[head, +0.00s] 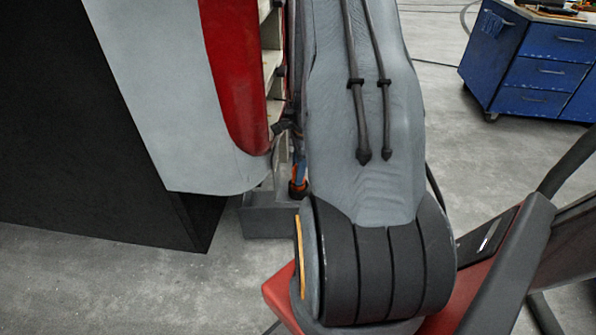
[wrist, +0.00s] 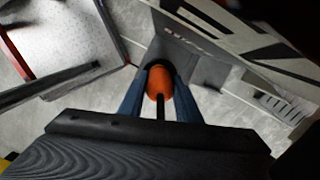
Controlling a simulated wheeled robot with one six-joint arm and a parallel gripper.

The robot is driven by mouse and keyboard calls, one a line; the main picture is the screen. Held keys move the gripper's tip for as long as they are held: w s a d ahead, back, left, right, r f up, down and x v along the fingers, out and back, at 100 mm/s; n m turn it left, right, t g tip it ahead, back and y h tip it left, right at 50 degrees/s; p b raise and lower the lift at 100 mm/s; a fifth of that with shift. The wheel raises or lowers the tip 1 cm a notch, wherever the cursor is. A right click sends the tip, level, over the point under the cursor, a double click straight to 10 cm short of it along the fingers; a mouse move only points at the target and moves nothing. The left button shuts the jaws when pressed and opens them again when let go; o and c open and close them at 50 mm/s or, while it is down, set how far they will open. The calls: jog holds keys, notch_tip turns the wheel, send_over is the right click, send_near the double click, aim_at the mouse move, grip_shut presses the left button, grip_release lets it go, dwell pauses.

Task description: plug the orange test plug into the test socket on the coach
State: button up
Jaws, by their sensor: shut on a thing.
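The orange test plug (wrist: 158,84) is held between the two blue fingers of my gripper (wrist: 160,80) in the wrist view. Its far end meets a dark round shape, and I cannot tell whether that is part of the plug or something beyond it. In the head view, the orange plug (head: 298,188) shows small beside my arm, with a blue finger of my gripper (head: 299,170) just above it. The coach (head: 165,100) stands at left with its white and red panel. I cannot make out the test socket for certain in either view.
A grey box-like part (head: 268,222) sits low beside the coach's lower corner, close to the plug. Open cream shelving or framework (head: 270,65) shows behind the red panel edge. A blue drawer cabinet (head: 540,70) stands far right. Concrete floor between is mostly clear.

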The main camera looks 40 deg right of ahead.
jog(key=shift+r+p, duration=0.75)
jog(key=shift+r, duration=0.05)
jog(key=shift+f, duration=0.8)
dwell(1.2)
jog(key=shift+r+p, duration=0.85)
dwell(0.9)
jog(key=shift+f+b, duration=0.45)
jog(key=shift+f, duration=0.4)
dwell(0.4)
jog(key=o, duration=0.9)
jog(key=shift+s+d+r+p, duration=0.1)
jog(key=shift+d+r+p, duration=0.1)
jog(key=shift+r+p, duration=1.5)
jog(key=shift+s+d+r+p, duration=0.15)
jog(key=shift+r+p, duration=1.2)
jog(key=shift+r, duration=0.6)
jog(key=shift+s+d+r+p, duration=0.1)
jog(key=shift+d+r+p, duration=0.1)
jog(key=shift+r+p, duration=1.5)
jog(key=shift+r, duration=0.1)
